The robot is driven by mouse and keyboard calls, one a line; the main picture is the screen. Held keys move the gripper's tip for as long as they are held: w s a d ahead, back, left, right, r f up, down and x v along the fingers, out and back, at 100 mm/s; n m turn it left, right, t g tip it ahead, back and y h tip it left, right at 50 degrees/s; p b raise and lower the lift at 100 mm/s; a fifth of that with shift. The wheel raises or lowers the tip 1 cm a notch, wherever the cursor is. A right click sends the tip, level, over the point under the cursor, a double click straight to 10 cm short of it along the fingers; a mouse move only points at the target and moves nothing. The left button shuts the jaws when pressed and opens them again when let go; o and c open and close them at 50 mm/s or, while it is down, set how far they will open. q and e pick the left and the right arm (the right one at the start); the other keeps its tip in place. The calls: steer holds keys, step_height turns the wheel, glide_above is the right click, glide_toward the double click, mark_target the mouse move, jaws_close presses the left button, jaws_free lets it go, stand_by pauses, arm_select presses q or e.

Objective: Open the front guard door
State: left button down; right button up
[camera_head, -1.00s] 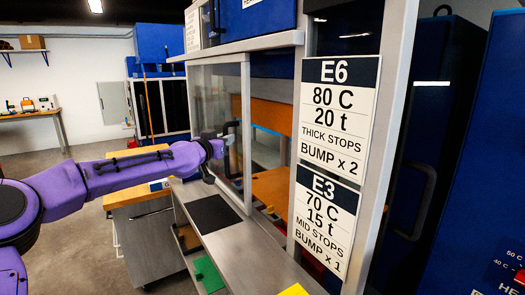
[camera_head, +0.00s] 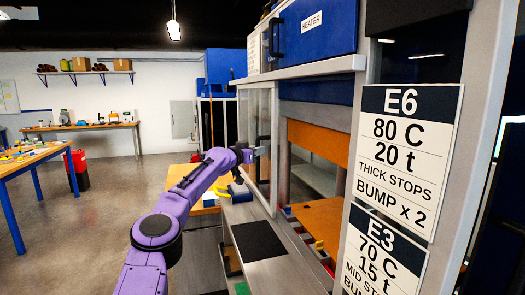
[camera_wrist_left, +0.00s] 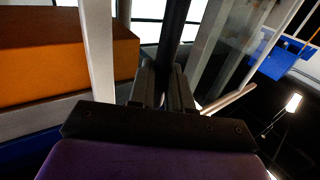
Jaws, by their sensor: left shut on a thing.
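The front guard door (camera_head: 259,110) is a clear panel in a grey metal frame on the front of the press cabinet. Its dark upright handle bar is gripped by my left gripper (camera_head: 256,153). In the left wrist view, the fingers of my left gripper (camera_wrist_left: 165,88) are closed around the dark handle bar (camera_wrist_left: 174,35). To the right of the door in the head view, the cabinet front is open, and an orange block (camera_head: 318,142) and an orange lower plate (camera_head: 321,218) show inside. My right gripper is in neither view.
A steel ledge (camera_head: 280,274) with a black mat (camera_head: 257,242) runs below the door. A sign panel (camera_head: 405,150) stands close on the right. A wooden-topped bench (camera_head: 190,175) is behind my left arm. Open floor (camera_head: 100,215) lies to the left.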

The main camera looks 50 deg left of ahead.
arm_select(q)
steer(key=shift+w+d, duration=0.2)
steer(key=shift+d, duration=0.05)
steer(key=c, duration=1.2)
jaws_free()
steer(key=shift+o, duration=0.5)
steer(key=shift+w+d, duration=0.2)
steer(key=shift+w, duration=0.05)
steer(key=shift+a, duration=0.2)
